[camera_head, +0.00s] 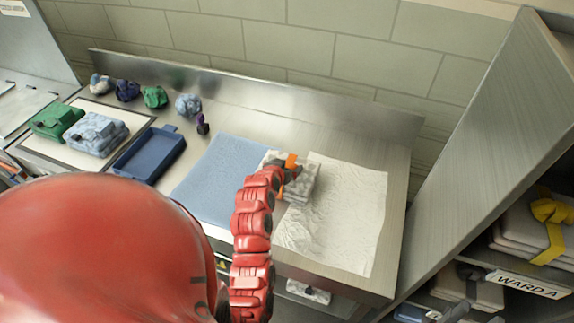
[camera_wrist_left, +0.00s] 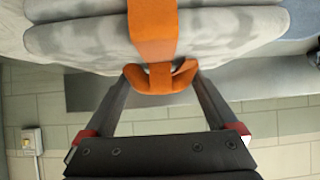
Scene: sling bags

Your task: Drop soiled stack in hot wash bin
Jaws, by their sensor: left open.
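The soiled stack (camera_head: 303,188) is a folded pile of white cloth with grey stains. It lies across the line between a blue mat and a white crinkled sheet. It also shows in the left wrist view (camera_wrist_left: 80,42), bound by an orange strap (camera_wrist_left: 152,25) with an orange knot (camera_wrist_left: 160,78). My left gripper (camera_wrist_left: 161,76) is open, with its fingers on either side of the knot. In the head view, my left gripper (camera_head: 286,174) is at the stack, partly hidden by my red arm. I see no hot wash bin that I can identify.
The blue mat (camera_head: 215,180) and white sheet (camera_head: 345,225) cover the metal bench. A blue tray (camera_head: 150,153), green bundle (camera_head: 57,121) and pale blue bundle (camera_head: 96,132) stand at left. A shelf marked WARD A (camera_head: 528,284) is at right.

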